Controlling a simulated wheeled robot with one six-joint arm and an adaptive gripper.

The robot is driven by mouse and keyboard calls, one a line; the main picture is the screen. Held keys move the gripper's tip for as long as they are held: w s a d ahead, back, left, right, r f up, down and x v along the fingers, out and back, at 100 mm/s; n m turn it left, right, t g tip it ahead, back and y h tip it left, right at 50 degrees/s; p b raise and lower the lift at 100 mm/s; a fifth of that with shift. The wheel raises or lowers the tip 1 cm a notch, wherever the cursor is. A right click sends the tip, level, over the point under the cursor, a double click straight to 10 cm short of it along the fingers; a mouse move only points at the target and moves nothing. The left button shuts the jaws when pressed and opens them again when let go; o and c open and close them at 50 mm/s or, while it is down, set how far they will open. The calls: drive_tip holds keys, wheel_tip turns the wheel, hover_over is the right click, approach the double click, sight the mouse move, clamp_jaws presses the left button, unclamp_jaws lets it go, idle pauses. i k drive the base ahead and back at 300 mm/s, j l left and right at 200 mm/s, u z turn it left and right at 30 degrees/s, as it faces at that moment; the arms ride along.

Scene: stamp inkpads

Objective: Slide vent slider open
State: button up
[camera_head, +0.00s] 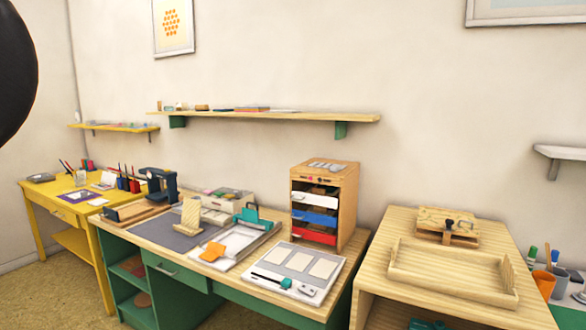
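A light wooden cabinet (349,198) with white, blue and red drawer fronts stands at the back right of the green desk. On its top lies a small pale grey slotted piece (328,166), which looks like the vent slider. It is too small to tell whether the vent is open or shut. Small red and dark marks show on the cabinet's upper front edge. My gripper is not in view, and nothing is seen touching the cabinet.
A wooden stand (375,275) with a tray is at right. A wall shelf (270,115) hangs above.

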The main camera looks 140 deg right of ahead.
sight(333, 167)
drive_tip(key=z, duration=5.1)
